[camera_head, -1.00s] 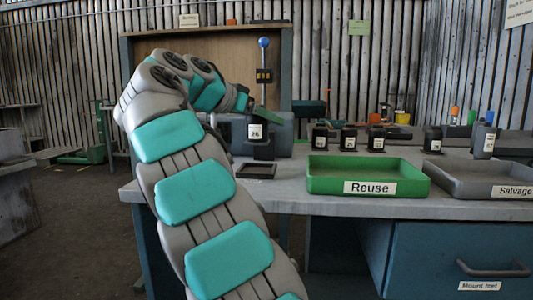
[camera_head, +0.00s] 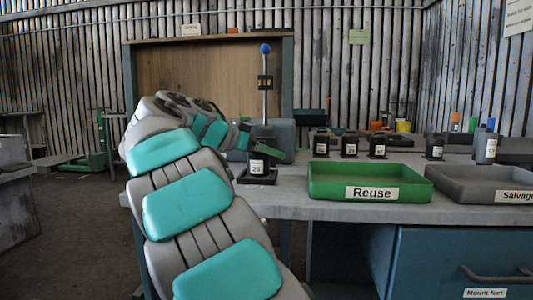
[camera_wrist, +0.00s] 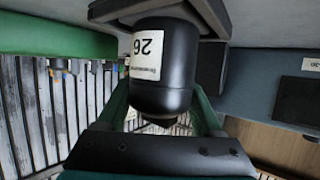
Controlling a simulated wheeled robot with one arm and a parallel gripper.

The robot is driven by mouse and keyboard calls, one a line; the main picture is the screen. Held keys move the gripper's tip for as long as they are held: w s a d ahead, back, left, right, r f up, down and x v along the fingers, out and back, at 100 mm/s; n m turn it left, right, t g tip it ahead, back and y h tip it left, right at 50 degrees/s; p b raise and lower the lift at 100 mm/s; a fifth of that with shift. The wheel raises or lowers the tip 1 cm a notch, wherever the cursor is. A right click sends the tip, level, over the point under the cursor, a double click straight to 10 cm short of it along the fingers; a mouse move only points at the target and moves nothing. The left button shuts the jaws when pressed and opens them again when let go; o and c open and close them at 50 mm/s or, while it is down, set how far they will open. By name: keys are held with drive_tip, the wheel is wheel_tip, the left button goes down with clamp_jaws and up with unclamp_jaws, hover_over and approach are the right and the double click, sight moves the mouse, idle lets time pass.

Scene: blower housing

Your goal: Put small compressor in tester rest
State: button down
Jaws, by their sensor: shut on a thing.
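The small compressor is a black can with a white label reading 26 (camera_head: 257,165). In the wrist view it fills the middle (camera_wrist: 163,75), upside down in the picture, between the green fingers. My gripper (camera_head: 258,150) is shut on its upper part. The tester rest is a dark square frame (camera_head: 246,180) on the bench in front of the tester. The compressor stands upright over it, its lower end at the frame. In the wrist view the grey rest (camera_wrist: 108,10) is at the compressor's base. Whether the base is fully seated is hidden.
The tester with its blue-knobbed lever (camera_head: 265,75) stands right behind. A green Reuse tray (camera_head: 372,193) and a grey Salvage tray (camera_head: 480,197) lie to the right. Several labelled black compressors (camera_head: 350,146) stand in a row behind the trays.

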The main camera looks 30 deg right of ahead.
drive_tip(key=shift+f, duration=0.1)
drive_tip(key=shift+c, duration=0.2)
unclamp_jaws()
drive_tip(key=shift+a+r, duration=0.15)
drive_tip(key=shift+r, duration=0.1)
drive_tip(key=v, duration=1.1)
drive_tip(key=shift+s+a, duration=0.2)
drive_tip(key=shift+a, duration=0.1)
drive_tip(key=shift+r, duration=0.15)
